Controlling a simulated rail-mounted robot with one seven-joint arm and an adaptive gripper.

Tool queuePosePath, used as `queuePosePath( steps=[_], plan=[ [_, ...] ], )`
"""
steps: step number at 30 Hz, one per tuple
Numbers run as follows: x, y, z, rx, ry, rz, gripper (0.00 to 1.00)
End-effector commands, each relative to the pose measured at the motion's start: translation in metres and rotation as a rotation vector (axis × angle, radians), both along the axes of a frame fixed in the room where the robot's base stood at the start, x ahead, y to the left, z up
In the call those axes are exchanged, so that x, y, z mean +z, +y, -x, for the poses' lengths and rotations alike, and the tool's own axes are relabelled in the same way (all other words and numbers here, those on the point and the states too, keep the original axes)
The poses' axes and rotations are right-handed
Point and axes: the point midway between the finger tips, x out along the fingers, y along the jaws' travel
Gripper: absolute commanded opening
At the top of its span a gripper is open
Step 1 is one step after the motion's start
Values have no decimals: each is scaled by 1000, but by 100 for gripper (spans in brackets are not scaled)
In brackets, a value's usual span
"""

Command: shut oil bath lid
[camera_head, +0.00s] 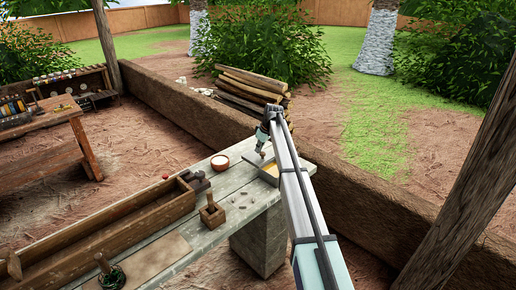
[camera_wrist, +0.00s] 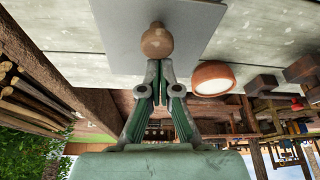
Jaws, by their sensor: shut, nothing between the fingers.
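The oil bath (camera_head: 272,171) is a small box at the far end of the grey plank table, with some yellow showing in it. My arm hides part of it. In the wrist view a flat grey lid (camera_wrist: 112,35) fills the top middle, with a round wooden knob (camera_wrist: 157,42) on it. The lid's angle is hard to judge. My gripper (camera_wrist: 164,66) is shut and empty, its fingertips right at the knob; I cannot tell whether they touch it. In the head view my gripper (camera_head: 261,149) is just above the bath's far side.
A clay bowl (camera_head: 220,162) with pale contents stands left of the bath; it also shows in the wrist view (camera_wrist: 213,79). A wooden block with a handle (camera_head: 212,212) and a long wooden trough (camera_head: 105,238) are nearer. Stacked logs (camera_head: 250,88) lie beyond the low mud wall (camera_head: 200,110).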

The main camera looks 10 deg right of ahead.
Motion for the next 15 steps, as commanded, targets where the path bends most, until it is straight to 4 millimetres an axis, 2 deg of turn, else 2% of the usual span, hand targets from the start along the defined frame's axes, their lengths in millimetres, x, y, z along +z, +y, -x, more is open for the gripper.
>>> queuePosePath(
  steps=[5,8,15],
  plan=[
    [0,-2,4,0,0,0,0],
    [-1,-9,16,0,1,1,0],
    [-2,-44,69,-3,-1,1,0]
  ],
)
